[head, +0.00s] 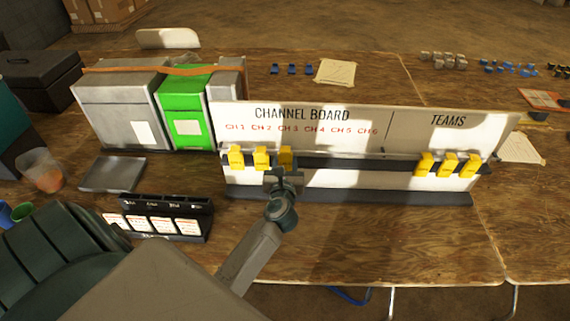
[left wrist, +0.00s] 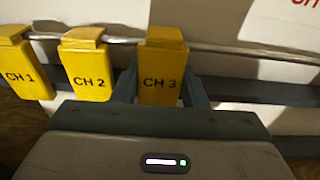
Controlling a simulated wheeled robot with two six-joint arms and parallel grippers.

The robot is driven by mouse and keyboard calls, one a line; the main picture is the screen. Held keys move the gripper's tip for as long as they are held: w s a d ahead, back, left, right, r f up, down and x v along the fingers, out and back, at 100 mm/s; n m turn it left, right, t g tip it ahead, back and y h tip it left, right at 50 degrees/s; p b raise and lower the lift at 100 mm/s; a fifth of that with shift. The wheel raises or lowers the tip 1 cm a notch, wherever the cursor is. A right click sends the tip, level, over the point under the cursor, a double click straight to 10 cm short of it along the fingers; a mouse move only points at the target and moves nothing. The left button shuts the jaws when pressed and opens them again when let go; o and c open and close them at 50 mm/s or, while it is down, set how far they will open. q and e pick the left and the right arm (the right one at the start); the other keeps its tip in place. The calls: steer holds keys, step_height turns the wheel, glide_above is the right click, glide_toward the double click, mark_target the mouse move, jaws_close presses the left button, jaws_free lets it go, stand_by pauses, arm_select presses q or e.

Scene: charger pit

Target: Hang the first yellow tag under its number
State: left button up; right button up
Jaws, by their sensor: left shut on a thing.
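The white channel board (head: 395,125) stands on the table, with red numbers CH 1 to CH 6 above a rail. Yellow tags CH 1 (head: 236,157) and CH 2 (head: 261,158) hang side by side at its left end; they also show in the left wrist view (left wrist: 24,70) (left wrist: 88,68). My left gripper (head: 285,175) is shut on the yellow CH 3 tag (left wrist: 161,72), one finger on each side. This tag is at the rail, right of CH 2, near the red CH 3. I cannot tell whether it bears on the rail. My right gripper is not in view.
Several yellow tags (head: 449,164) hang under TEAMS at the board's right end. Left of the board stand grey and green cases (head: 187,115). A black rack of cards (head: 165,220) and a grey flat box (head: 113,174) lie nearby. The table front right is clear.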

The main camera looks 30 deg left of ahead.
arm_select(q)
steer(key=o, duration=1)
steer(key=shift+f, duration=0.1)
steer(key=shift+s+d, duration=0.15)
steer(key=shift+s, duration=0.15)
steer(key=b+v, duration=0.2)
steer(key=v, duration=0.8)
steer(key=shift+d+b, duration=0.1)
steer(key=shift+b, duration=0.25)
